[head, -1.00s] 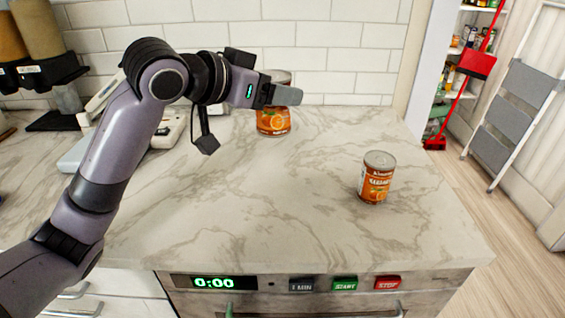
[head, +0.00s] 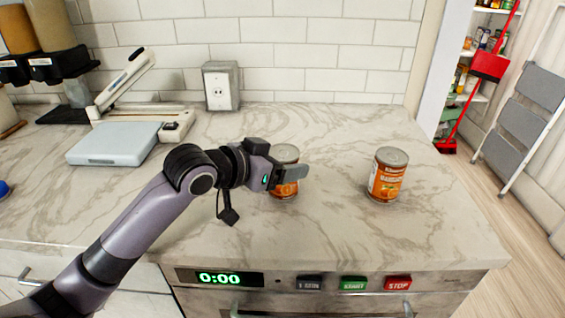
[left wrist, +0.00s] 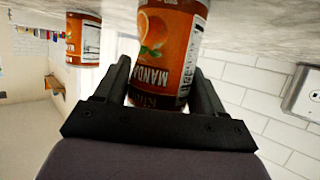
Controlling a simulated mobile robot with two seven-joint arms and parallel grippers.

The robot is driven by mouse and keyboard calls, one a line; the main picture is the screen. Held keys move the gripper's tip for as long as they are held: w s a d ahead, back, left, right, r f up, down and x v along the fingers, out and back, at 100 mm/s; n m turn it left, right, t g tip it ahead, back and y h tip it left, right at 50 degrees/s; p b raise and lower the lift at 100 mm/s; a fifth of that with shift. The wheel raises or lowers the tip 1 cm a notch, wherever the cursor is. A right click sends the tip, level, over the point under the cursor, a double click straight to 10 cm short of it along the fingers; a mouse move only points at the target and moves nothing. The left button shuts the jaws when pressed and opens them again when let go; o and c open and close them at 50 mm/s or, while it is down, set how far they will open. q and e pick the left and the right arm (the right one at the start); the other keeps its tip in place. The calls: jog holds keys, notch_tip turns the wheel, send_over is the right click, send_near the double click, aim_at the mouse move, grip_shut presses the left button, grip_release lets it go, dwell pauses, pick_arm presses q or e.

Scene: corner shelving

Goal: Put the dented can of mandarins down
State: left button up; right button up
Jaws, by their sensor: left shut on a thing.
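My left gripper (head: 288,174) is shut on an orange-labelled can of mandarins (head: 286,190), with its fingers across the can's upper half. The held can looks upright, with its base at or very near the marble counter; I cannot tell whether it touches. The left wrist view shows the held can (left wrist: 166,45) upside down between the two fingers, with an orange and "MAND" on its label. A second mandarin can (head: 387,177) stands upright to the right, apart from the gripper. My right gripper is not in view.
The marble counter (head: 330,228) is clear between and in front of the cans. Buttons and a 0:00 display (head: 219,278) line the front below the counter edge.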

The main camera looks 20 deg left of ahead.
pick_arm(q)
jog(key=o, duration=1.3)
jog(key=shift+r, duration=0.15)
jog(key=v, duration=1.2)
